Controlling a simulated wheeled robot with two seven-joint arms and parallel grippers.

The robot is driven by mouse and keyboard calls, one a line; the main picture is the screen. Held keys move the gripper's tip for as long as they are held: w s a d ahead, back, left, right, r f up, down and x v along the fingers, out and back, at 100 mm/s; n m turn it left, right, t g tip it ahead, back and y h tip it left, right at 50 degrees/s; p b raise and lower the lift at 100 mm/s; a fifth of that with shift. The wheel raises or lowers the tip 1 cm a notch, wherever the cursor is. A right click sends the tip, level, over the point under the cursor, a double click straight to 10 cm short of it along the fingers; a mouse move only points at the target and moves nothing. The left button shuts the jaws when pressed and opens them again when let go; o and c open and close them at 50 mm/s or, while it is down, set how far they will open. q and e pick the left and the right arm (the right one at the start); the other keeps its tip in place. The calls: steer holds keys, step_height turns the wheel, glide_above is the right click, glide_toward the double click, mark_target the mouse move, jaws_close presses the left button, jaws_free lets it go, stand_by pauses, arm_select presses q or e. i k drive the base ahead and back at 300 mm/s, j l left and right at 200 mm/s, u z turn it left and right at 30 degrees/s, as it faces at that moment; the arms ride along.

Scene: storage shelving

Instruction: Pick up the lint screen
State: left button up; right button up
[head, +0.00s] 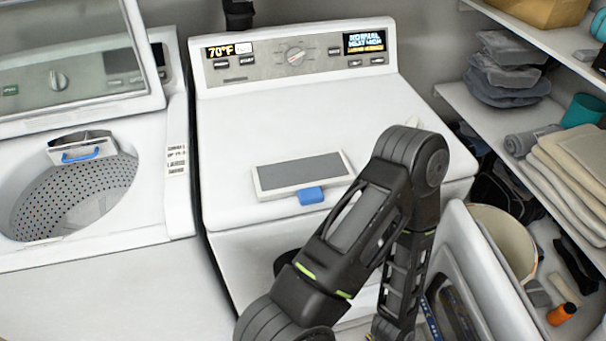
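The lint screen (301,174) lies flat on top of the white dryer (235,130). It has a grey mesh panel in a white frame and a blue tab (311,195) on its near edge. My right arm rises from the bottom of the head view, bends at a joint to the right of the screen and reaches down in front of the dryer. The arm is close to the screen in the picture; its gripper is out of sight below. My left gripper is not in view.
A washer with its lid up (62,62) stands to the left. The dryer's front door (478,275) hangs open at the lower right. Shelves (460,97) with folded clothes and towels (570,165) line the right wall. The dryer top around the screen is clear.

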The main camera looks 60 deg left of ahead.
mark_target(305, 176)
steer(key=j+u, duration=0.1)
steer(key=u, duration=0.4)
steer(key=j+u, duration=0.1)
steer(key=u, duration=0.4)
steer(key=i+u, duration=0.1)
steer(key=u, duration=0.35)
steer(key=j+u, duration=0.1)
steer(key=u, duration=0.4)
steer(key=i, duration=0.05)
